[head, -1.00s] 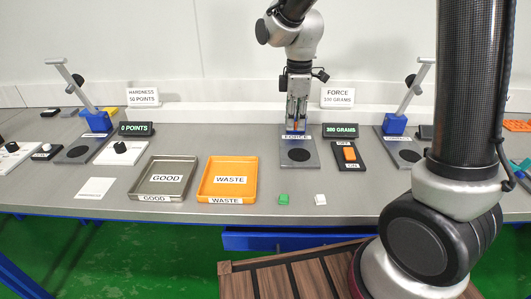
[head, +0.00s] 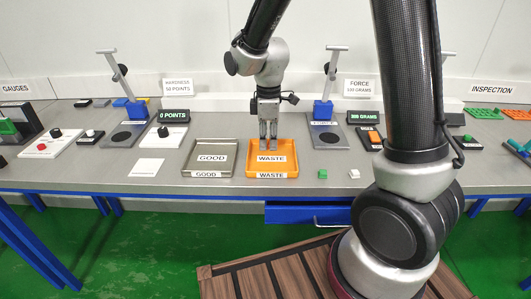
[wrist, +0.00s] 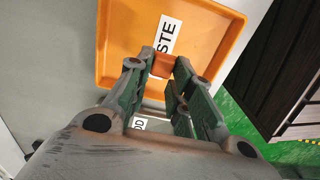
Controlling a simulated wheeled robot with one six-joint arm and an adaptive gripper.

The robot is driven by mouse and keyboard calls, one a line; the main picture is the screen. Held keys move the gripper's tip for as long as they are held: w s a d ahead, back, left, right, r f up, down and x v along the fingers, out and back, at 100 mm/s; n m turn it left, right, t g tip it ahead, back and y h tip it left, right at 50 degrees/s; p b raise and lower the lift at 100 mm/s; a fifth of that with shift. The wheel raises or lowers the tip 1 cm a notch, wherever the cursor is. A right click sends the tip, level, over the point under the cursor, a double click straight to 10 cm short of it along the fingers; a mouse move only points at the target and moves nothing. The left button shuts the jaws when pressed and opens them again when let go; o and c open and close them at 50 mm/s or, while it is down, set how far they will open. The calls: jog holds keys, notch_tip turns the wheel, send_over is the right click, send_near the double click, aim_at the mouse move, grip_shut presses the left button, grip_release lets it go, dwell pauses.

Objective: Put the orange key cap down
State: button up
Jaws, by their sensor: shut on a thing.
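The orange key cap (wrist: 163,65) is between the fingertips of my gripper (wrist: 161,65) in the wrist view. My gripper is shut on it. In the head view my gripper (head: 268,136) points down over the back part of the orange WASTE tray (head: 287,150), and the cap is too hidden there to make out. The WASTE tray also shows beneath the fingers in the wrist view (wrist: 205,35). The height of the cap above the tray floor is hard to tell.
The grey GOOD tray (head: 190,152) stands just left of the WASTE tray. A green cap (head: 323,174) and a white cap (head: 355,174) lie near the front edge on the right. The force stand (head: 326,132) is behind right, beside a black switch box (head: 370,139).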

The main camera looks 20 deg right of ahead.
aim_at(268, 158)
jog(key=shift+f, duration=2.1)
jog(key=o, duration=0.7)
jog(key=shift+f, duration=0.1)
jog(key=shift+o, duration=0.2)
notch_tip(268, 158, up, 12)
jog(key=shift+d+r, duration=0.1)
jog(key=shift+r, duration=0.1)
jog(key=s+d+r+m+t, duration=0.2)
jog(key=s+d+r+m, duration=0.3)
jog(key=s, duration=0.5)
jog(key=s+d+r+m+t, duration=0.2)
jog(key=s+d+r+m, duration=0.3)
jog(key=s+d+m, duration=0.4)
jog(key=shift+s+d+r, duration=0.15)
jog(key=shift+s+d, duration=0.5)
jog(key=shift+s, duration=0.35)
